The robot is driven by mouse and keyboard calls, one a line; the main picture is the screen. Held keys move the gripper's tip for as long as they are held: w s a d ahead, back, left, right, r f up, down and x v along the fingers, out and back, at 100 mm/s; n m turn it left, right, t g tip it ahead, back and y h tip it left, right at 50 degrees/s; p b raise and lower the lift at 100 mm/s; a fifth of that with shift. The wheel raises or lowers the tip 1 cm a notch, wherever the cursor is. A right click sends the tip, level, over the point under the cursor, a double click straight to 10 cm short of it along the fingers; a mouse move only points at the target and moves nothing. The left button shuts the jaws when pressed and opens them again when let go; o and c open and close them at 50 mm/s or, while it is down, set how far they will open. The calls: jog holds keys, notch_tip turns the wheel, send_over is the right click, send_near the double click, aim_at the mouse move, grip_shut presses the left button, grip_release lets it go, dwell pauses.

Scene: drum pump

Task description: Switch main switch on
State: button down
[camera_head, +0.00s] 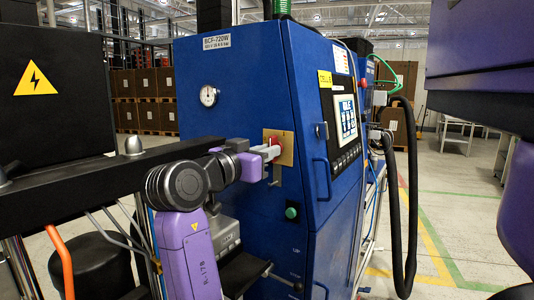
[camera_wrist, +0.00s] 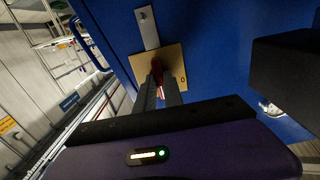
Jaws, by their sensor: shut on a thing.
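The main switch is a red handle (camera_head: 276,142) on a yellow plate (camera_head: 287,157), on the side of the blue cabinet (camera_head: 240,110). In the wrist view the red handle (camera_wrist: 157,70) stands between my finger ends, in front of the yellow plate (camera_wrist: 174,58). A "0" mark shows near the plate's edge there. My gripper (camera_head: 272,150) reaches the plate from the left and is shut on the red handle. The fingers (camera_wrist: 158,88) hide part of the handle, so its exact turned position is hard to tell.
A metal hasp (camera_wrist: 146,27) sits beside the plate. A green button (camera_head: 292,211) is below the switch, and a blue door handle (camera_head: 321,180) is to its right. A round gauge (camera_head: 208,96) is above left. A dark box with a warning sign (camera_head: 55,80) stands at left.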

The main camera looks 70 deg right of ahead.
jog(key=c, duration=1.5)
grip_release()
jog(key=shift+o, duration=0.2)
jog(key=v, duration=0.8)
